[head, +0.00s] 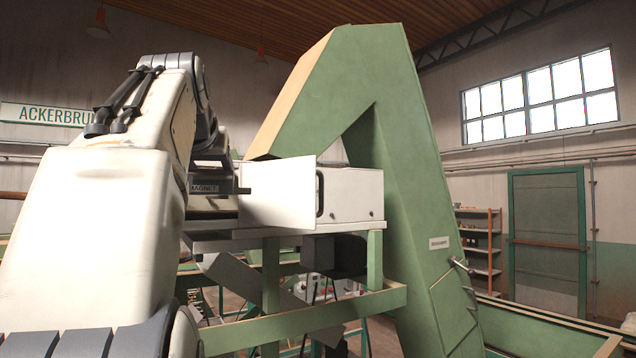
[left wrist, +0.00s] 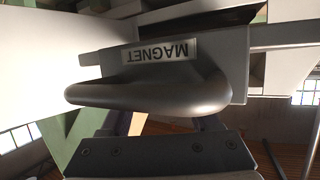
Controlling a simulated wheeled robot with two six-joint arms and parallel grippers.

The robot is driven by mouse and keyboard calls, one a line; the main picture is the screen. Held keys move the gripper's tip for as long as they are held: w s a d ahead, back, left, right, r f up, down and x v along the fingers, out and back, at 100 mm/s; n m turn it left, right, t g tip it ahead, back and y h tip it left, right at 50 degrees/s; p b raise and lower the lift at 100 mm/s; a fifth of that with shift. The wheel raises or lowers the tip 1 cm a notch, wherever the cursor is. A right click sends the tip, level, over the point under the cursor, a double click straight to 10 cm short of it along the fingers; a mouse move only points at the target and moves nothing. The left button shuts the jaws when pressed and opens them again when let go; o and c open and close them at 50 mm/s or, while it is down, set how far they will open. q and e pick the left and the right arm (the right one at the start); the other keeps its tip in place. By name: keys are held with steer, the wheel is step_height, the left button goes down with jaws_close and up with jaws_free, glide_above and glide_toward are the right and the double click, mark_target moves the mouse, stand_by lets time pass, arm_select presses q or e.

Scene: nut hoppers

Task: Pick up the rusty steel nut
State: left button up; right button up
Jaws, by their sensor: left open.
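I see no rusty steel nut in either view. My left arm reaches in from the left in the head view, and its dark gripper (head: 212,155) is at a grey part labelled MAGNET (head: 204,188). In the left wrist view the MAGNET label (left wrist: 160,51) is upside down, above a rounded grey handle (left wrist: 150,95). My left gripper (left wrist: 162,124) is open close to this handle; I cannot tell whether it touches it. My right gripper is not in view.
A white box (head: 350,190) with an open white flap (head: 278,192) stands on a green frame (head: 330,318) beside the magnet part. A tall green elevator housing (head: 400,130) rises behind it. Shelves (head: 480,240) and a green door (head: 547,240) are at the far right.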

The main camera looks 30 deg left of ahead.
arm_select(q)
steer(key=shift+x, duration=1)
jaws_close()
steer(key=shift+r, duration=0.2)
